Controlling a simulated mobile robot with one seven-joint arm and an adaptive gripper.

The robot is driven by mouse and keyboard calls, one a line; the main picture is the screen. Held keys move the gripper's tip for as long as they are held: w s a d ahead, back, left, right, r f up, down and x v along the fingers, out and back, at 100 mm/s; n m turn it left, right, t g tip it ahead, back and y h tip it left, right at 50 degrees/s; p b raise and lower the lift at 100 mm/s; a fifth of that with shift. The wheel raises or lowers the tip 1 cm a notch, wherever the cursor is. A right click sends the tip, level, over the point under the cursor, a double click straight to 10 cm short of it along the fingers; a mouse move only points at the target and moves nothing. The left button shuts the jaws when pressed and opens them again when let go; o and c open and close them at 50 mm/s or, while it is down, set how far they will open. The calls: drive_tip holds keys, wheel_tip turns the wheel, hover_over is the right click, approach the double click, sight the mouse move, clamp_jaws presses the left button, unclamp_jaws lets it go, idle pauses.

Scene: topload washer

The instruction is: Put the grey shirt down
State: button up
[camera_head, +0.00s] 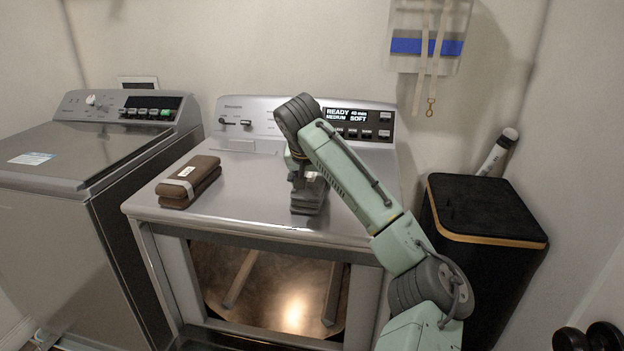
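The grey shirt (308,200) is a small folded dark grey bundle at the middle front of the right machine's metal top. My gripper (302,177) points down from the arm's dark wrist, with its fingers at the upper part of the shirt. It appears shut on the shirt, though the fingertips are small and partly merge with the grey cloth. The shirt's lower end is at or just above the metal top; I cannot tell whether it touches.
A folded brown cloth bundle (190,182) with a white tag lies on the left of the same top (250,190). A grey topload washer (85,155) stands left. A black bin (485,210) stands right. The metal top between the bundles is clear.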

drive_tip(key=shift+f, duration=0.15)
drive_tip(key=o, duration=1.3)
drive_tip(key=shift+c, duration=0.2)
